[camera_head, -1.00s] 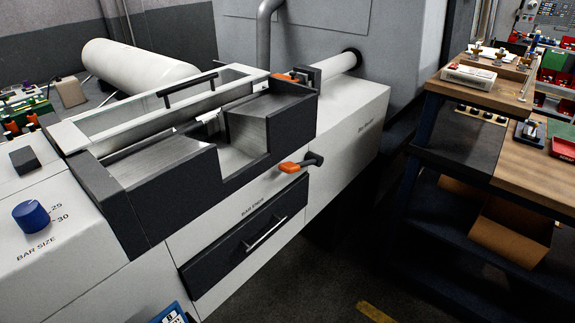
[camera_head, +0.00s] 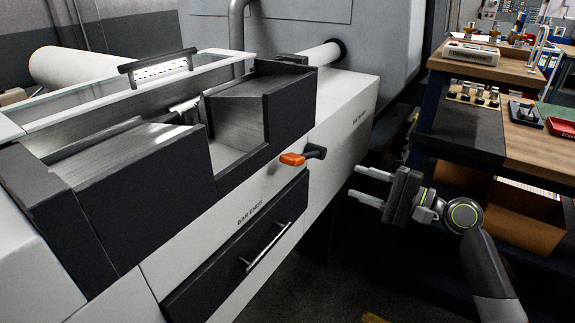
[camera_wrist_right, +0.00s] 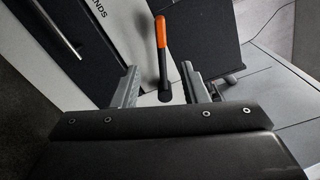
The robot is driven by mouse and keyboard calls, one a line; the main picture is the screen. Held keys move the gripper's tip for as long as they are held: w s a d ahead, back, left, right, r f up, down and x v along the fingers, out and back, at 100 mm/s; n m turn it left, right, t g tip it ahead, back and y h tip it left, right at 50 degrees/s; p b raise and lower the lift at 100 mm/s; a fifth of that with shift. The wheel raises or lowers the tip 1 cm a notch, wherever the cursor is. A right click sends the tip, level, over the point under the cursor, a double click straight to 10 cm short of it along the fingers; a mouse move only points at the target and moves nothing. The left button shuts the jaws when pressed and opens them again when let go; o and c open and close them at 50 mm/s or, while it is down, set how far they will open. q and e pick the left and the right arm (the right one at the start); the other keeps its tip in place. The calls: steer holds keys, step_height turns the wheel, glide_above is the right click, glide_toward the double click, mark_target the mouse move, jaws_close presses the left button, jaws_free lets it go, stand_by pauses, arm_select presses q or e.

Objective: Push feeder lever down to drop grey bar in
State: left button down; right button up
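The feeder lever has an orange grip (camera_head: 292,159) and a black arm, on the front of the white bar feeder (camera_head: 345,125). It sticks out roughly level in the head view. My right gripper (camera_head: 356,182) is open and empty, to the right of the lever and apart from it. In the right wrist view the lever's orange grip (camera_wrist_right: 162,32) shows between and beyond the open fingers of the right gripper (camera_wrist_right: 159,72). I cannot make out a grey bar clearly in the feeder's metal trough (camera_head: 125,155). My left gripper is out of view.
A dark drawer with a steel handle (camera_head: 268,245) sits below the lever. A wooden bench (camera_head: 535,150) with tools and a cardboard box (camera_head: 525,215) stands right, behind my right arm.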

mark_target(301, 162)
steer(key=p+x, duration=0.2)
steer(key=x, duration=1.5)
steer(key=shift+c, duration=0.3)
jaws_close()
